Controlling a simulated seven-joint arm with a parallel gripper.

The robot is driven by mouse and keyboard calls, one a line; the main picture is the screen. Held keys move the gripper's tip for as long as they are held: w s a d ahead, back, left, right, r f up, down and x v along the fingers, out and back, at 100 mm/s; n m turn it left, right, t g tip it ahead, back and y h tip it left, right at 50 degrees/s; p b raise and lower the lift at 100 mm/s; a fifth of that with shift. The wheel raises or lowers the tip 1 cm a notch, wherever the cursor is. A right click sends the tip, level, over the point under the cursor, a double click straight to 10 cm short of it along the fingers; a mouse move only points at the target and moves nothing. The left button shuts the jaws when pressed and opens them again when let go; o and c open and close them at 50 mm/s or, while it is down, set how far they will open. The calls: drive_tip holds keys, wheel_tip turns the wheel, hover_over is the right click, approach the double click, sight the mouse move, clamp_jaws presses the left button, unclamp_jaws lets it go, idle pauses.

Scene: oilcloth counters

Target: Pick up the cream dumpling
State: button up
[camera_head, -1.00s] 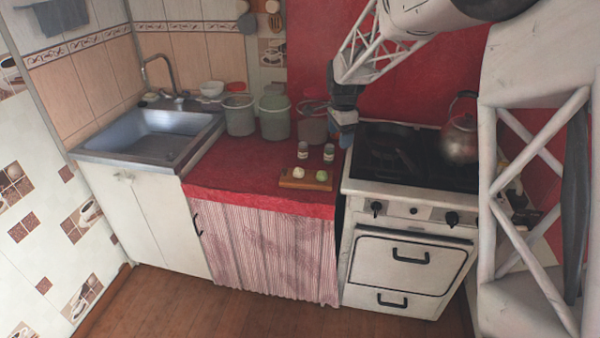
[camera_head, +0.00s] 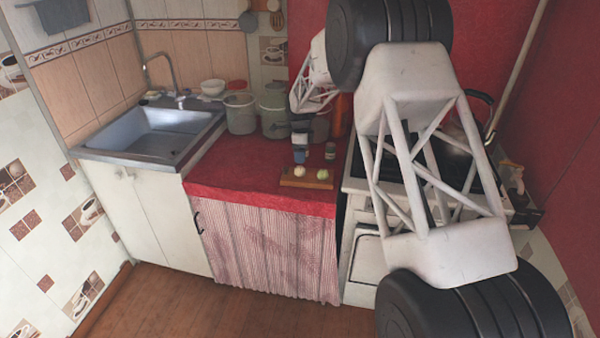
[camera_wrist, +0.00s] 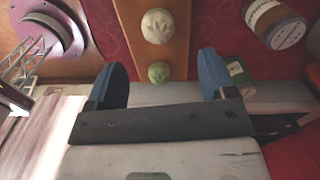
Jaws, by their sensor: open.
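The cream dumpling (camera_head: 299,171) is a small pale round thing on a wooden board (camera_head: 292,182) on the red counter. In the wrist view it shows a pattern pressed into its top (camera_wrist: 160,26). A green dumpling (camera_head: 322,175) lies beside it on the same board and also shows in the wrist view (camera_wrist: 160,73). My gripper (camera_head: 300,156) is above the counter, close to the board, with its blue fingers pointing down. In the wrist view my gripper (camera_wrist: 162,62) is open and empty. Neither dumpling is held; the green one appears nearer the line between the fingers.
A small can (camera_head: 330,151) stands behind the board; another labelled item (camera_wrist: 235,69) is partly behind the right finger in the wrist view. Canisters (camera_head: 240,113) stand at the back. The sink (camera_head: 150,135) is left, the stove (camera_head: 356,175) right, partly hidden by my arm.

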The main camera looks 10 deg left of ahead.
sight(300, 167)
idle(0.3)
drive_tip(key=shift+f, duration=1.3)
drive_tip(key=shift+s+f, duration=0.1)
drive_tip(key=shift+f, duration=2.5)
drive_tip(key=c, duration=0.7)
